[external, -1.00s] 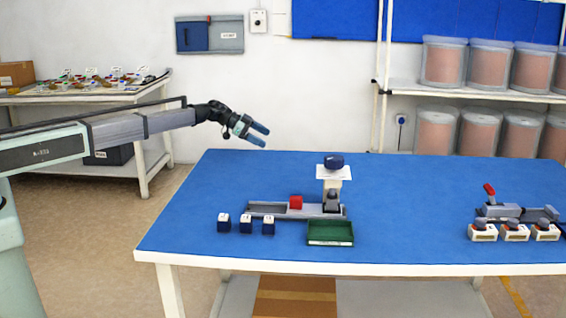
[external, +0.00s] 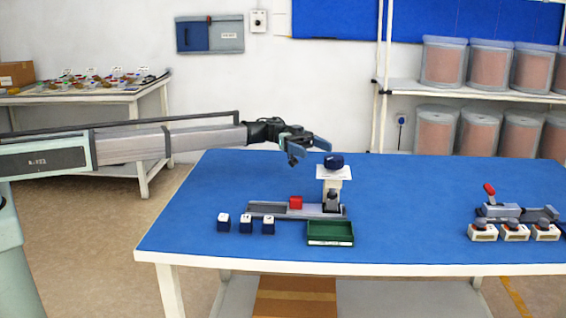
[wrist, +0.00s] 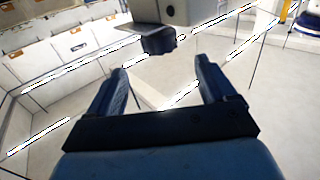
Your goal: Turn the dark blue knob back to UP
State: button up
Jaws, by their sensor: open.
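The dark blue knob (external: 333,161) sits on top of a pale post (external: 333,187) with a white plate (external: 320,172) under the knob. In the wrist view a dark knob (wrist: 158,42) shows near the top, beyond the fingertips and roughly centred between them. My gripper (external: 311,153) is open and empty, just left of the knob and slightly above it. Both fingers also show in the wrist view (wrist: 160,66), well apart. I see no contact with the knob. The marking for UP is too small to read.
A green tray (external: 331,233) and several dark blue blocks (external: 246,224) lie in front. A red-handled fixture (external: 512,212) stands at the right. The blue tabletop (external: 420,200) between is clear.

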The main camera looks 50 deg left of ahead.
aim_at(341, 162)
jog(key=d, duration=0.7)
jog(key=s+d, duration=0.1)
jog(key=d, duration=0.3)
jog(key=shift+c, duration=0.3)
jog(key=c, duration=0.9)
